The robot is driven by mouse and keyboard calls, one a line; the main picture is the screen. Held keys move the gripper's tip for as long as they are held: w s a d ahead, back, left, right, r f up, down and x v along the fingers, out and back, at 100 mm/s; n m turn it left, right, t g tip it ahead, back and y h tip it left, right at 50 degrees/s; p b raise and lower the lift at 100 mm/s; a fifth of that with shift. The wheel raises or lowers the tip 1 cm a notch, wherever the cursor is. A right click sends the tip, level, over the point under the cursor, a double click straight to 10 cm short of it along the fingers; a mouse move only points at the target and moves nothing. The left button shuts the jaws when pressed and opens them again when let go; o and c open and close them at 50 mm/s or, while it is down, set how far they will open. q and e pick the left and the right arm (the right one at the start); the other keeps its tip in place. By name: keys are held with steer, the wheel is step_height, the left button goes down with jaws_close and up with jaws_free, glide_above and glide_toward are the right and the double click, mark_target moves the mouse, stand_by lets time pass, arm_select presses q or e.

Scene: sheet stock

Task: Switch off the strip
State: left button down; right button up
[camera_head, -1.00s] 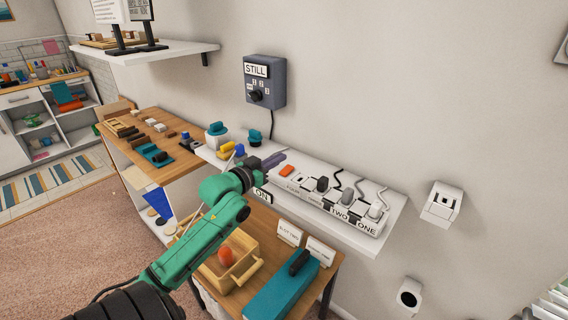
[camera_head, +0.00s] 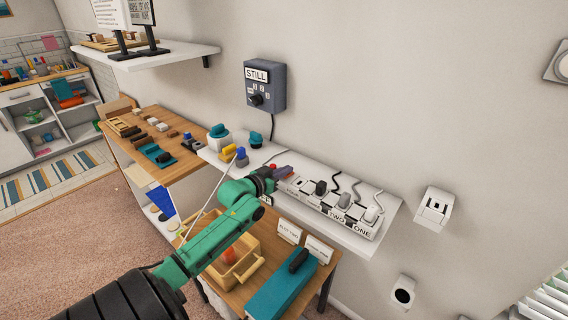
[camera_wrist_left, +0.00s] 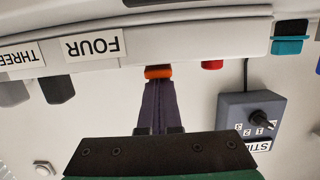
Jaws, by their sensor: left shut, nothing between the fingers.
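The white power strip (camera_head: 341,214) lies along the wall shelf, with plugs in its labelled sockets. In the left wrist view, which is upside down, its label FOUR (camera_wrist_left: 92,44) and its orange switch (camera_wrist_left: 158,72) show. My left gripper (camera_head: 288,173) is at the strip's left end, shut and empty. In the wrist view my left gripper (camera_wrist_left: 157,82) has its fingertips at the orange switch and appears to touch it. Whether the switch is pressed down cannot be told. In the head view the gripper hides the switch. My right gripper is not in view.
A red piece (camera_wrist_left: 212,65) sits beside the switch. A grey dial box (camera_head: 265,87) labelled STILL hangs on the wall above. Teal-topped objects (camera_head: 218,131) stand on the shelf's left part. Below are a wooden basket (camera_head: 262,248) and a teal box (camera_head: 283,288).

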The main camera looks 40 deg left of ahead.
arm_select(q)
steer(key=shift+f, duration=0.1)
steer(key=r+p, duration=0.3)
steer(key=w+r+p, duration=0.1)
steer(key=r, duration=0.1)
steer(key=shift+r+p, duration=0.2)
steer(key=shift+p, duration=0.15)
steer(key=shift+s+f+b, duration=0.3)
steer(key=shift+s+b, duration=0.2)
steer(key=shift+s, duration=0.1)
steer(key=shift+s+f+b, duration=0.25)
steer(key=shift+s+b, duration=0.2)
steer(key=shift+s, duration=0.1)
steer(key=s+r+b, duration=0.1)
steer(key=s+r, duration=0.2)
steer(key=s, duration=0.4)
steer(key=shift+r, duration=0.4)
steer(key=shift+s+d, duration=0.1)
